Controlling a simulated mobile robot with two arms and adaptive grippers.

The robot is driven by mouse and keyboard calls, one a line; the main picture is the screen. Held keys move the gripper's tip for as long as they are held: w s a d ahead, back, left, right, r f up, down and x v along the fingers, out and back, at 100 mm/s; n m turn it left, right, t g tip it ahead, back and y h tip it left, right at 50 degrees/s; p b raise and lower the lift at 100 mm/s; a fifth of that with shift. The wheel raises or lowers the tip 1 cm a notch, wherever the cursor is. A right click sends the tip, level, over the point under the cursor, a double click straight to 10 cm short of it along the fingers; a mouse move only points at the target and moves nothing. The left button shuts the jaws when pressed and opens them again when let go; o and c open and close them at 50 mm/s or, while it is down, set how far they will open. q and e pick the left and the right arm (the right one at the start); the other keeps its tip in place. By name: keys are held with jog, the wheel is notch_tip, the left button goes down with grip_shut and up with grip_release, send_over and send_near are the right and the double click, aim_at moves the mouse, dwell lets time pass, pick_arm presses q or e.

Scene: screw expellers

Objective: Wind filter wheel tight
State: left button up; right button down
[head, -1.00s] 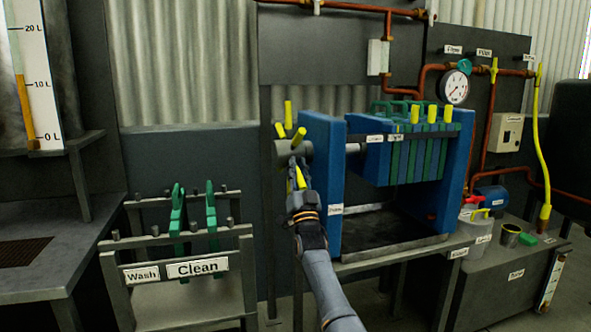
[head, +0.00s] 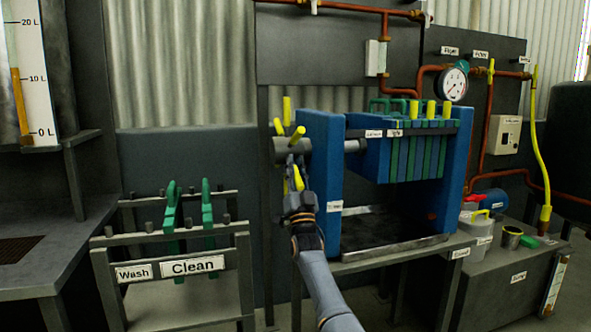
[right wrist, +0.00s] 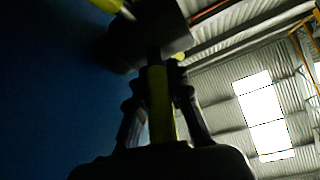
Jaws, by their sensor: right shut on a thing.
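The filter wheel is a grey hub (head: 291,151) with several yellow spokes on the left side of the blue filter press (head: 322,180). My right gripper (head: 297,182) is just below the hub, shut on a yellow spoke (head: 299,178) that points down. In the right wrist view the spoke (right wrist: 160,105) stands between the two fingers of the gripper (right wrist: 158,95), with the dark hub (right wrist: 150,30) above it. The fingers partly hide the spoke. A grey shaft (head: 355,146) runs from the press frame to the stack of blue and green plates (head: 410,155). My left gripper is not in view.
A rack labelled Clean (head: 193,266) and Wash stands at left with green plates (head: 171,215) on it. A pressure gauge (head: 453,84), red pipes and a white jug (head: 476,222) are at right. The press's blue end frame is close beside my right gripper.

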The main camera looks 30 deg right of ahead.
dwell(0.3)
jog(key=c, duration=1.2)
grip_release()
jog(key=shift+f, duration=0.1)
jog(key=v, duration=1.2)
